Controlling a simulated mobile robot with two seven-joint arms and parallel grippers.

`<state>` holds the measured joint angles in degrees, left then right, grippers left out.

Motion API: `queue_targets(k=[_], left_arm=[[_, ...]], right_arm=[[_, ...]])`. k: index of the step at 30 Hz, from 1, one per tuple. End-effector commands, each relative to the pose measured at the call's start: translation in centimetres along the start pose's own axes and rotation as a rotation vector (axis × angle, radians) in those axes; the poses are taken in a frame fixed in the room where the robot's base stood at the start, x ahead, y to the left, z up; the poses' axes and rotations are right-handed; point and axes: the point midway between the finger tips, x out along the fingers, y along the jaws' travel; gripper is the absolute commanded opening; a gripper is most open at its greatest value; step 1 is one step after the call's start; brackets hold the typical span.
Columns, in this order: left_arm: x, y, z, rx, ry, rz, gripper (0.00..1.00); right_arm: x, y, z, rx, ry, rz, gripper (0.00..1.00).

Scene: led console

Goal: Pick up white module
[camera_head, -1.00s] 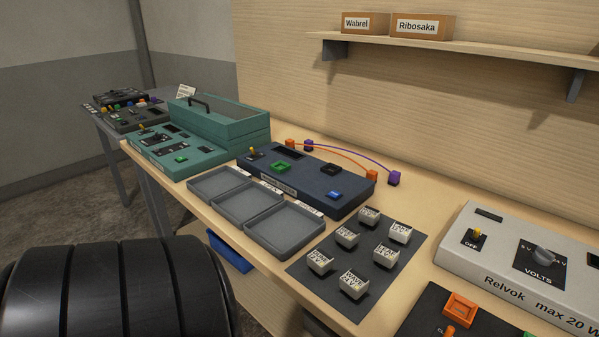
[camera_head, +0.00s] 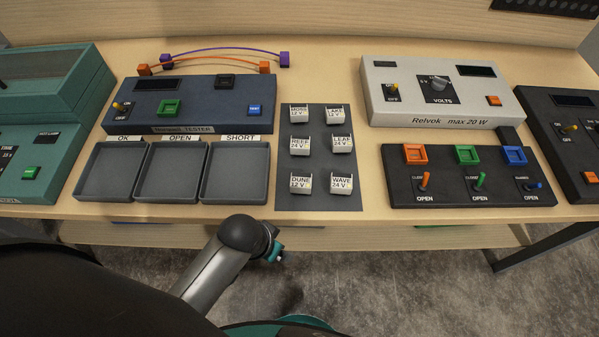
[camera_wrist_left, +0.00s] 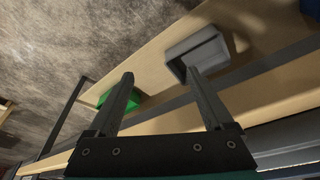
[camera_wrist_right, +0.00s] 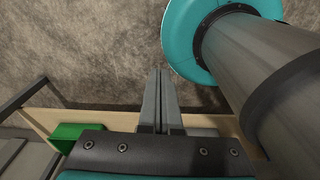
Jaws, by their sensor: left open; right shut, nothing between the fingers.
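Several small white modules with printed labels stand on a dark grey mat (camera_head: 320,155) in the head view. They form two columns: MOSS (camera_head: 299,114), REEF (camera_head: 300,146) and DUNE (camera_head: 300,184) on the left, LAKE (camera_head: 335,115), LEAF (camera_head: 342,144) and WAVE (camera_head: 341,184) on the right. My left gripper (camera_wrist_left: 160,75) is open and empty in the left wrist view. My right gripper (camera_wrist_right: 161,74) is shut and empty in the right wrist view. No modules show in either wrist view. In the head view one of my arms is below the table's front edge, with no fingertips clearly visible.
Three grey trays marked OK (camera_head: 109,172), OPEN (camera_head: 172,173) and SHORT (camera_head: 235,173) stand left of the mat, below a blue tester (camera_head: 188,112). A white power supply (camera_head: 440,105) and black switch box (camera_head: 450,185) stand right. A green bin (camera_wrist_right: 70,135) sits lower down.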

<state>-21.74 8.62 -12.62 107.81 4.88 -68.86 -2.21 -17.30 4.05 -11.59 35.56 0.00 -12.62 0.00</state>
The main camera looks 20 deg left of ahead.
Motion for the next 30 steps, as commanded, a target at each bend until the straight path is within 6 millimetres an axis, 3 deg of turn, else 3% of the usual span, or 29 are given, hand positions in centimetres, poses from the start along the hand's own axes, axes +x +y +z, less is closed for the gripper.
queue_targets(k=[1,8,13,22,26,30], left_arm=[[-2.5,0.2,-1.1,0.009,0.013,0.004,0.85],[-9.6,1.2,-3.9,0.054,0.047,0.026,0.85],[-15.6,3.2,-7.4,0.183,0.088,0.077,0.85],[-16.6,6.2,-11.6,0.494,0.083,0.167,0.85],[-16.4,6.5,-13.3,0.654,0.050,0.184,0.85],[-16.3,5.5,-15.1,0.827,-0.016,0.183,0.85]], right_arm=[[-1.0,0.2,0.0,-0.001,-0.001,0.003,0.00],[-2.9,0.8,-0.1,-0.003,-0.002,0.011,0.00],[-4.6,1.1,-0.2,-0.002,-0.003,0.014,0.00],[-4.6,1.1,-0.3,-0.001,-0.002,0.014,0.00],[-4.6,1.1,-0.3,-0.001,-0.002,0.014,0.00],[-4.6,0.9,-0.3,-0.001,-0.001,0.012,0.00]])
